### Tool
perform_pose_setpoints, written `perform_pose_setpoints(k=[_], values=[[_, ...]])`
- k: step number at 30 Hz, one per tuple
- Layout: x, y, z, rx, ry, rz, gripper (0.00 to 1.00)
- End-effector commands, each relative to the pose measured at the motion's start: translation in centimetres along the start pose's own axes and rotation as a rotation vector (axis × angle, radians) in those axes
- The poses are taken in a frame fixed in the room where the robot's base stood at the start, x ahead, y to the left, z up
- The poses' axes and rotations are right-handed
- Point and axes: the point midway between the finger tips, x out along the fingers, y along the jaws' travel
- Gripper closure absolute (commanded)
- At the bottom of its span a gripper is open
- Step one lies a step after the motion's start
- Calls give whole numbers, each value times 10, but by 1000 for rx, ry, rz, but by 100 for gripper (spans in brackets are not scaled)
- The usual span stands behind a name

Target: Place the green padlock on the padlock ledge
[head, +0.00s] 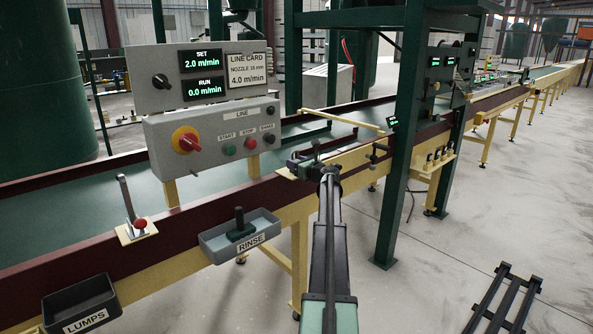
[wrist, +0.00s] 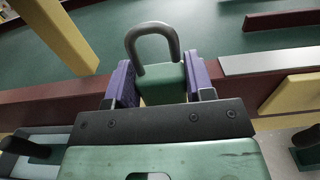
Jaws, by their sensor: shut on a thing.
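The green padlock (wrist: 162,84) is in my gripper (wrist: 160,92), with its dark grey shackle upward in the wrist view. The purple finger pads press on both sides of its green body. In the head view my gripper (head: 306,164) is over the near maroon rail of the conveyor, right of the control panel. The padlock is hard to make out there behind my wrist. No ledge is labelled as the padlock ledge, so I cannot tell which surface it is.
The control panel (head: 215,135) stands on posts at the conveyor's near side. A grey RINSE tray (head: 215,249) and a black LUMPS bin (head: 72,308) hang along the front. A green frame post (head: 398,150) rises right of my gripper.

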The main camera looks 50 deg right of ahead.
Motion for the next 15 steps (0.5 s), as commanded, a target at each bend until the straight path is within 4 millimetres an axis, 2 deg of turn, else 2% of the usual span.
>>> perform_pose_setpoints(k=[6,7,11,12,15], values=[[0,0,-4,0,0,0,77],[0,0,-2,0,0,0,48],[0,0,-2,0,0,0,29],[0,0,-2,0,0,0,26],[0,0,-2,0,0,0,26]])
